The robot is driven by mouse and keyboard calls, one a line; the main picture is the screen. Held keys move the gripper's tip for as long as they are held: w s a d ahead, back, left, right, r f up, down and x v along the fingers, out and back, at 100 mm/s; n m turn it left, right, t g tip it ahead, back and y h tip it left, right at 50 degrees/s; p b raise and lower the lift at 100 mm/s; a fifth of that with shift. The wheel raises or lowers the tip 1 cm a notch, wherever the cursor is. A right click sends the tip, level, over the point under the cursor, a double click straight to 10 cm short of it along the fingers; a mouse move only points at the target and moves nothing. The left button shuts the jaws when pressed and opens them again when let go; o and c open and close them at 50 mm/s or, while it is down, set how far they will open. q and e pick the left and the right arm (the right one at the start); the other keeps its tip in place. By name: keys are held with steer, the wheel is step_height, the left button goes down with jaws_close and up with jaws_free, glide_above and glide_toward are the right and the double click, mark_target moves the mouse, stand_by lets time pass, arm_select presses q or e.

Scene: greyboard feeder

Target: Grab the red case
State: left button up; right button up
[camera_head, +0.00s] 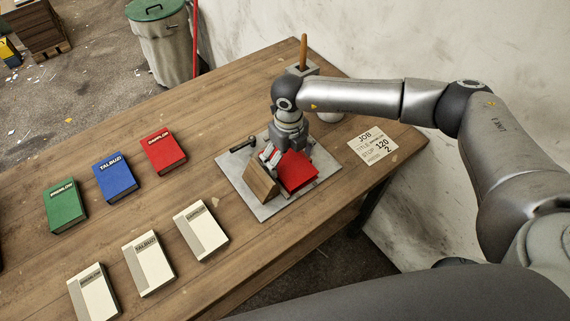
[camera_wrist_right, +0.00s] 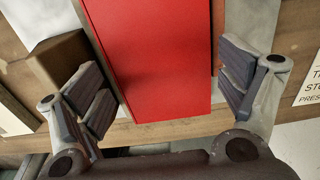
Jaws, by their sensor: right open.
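A red case (camera_head: 297,172) leans tilted on a grey metal plate (camera_head: 256,208), beside a wooden block (camera_head: 262,183). My right gripper (camera_head: 281,155) is over it, with the arm coming in from the right. In the right wrist view the red case (camera_wrist_right: 150,60) lies between the two open fingers (camera_wrist_right: 165,78), with a gap visible on both sides. Whether a finger touches it cannot be told. My left gripper is not in view.
A blue case (camera_head: 115,178), a green case (camera_head: 65,205) and white cases (camera_head: 201,231) lie left of the plate. A black-headed tool (camera_head: 243,144) lies at the plate's edge. A job card (camera_head: 372,146) lies to the right. A wooden handle (camera_head: 303,52) stands behind in a holder.

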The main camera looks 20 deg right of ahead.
steer(key=shift+f, duration=0.55)
steer(key=c, duration=0.7)
steer(key=shift+r, duration=0.15)
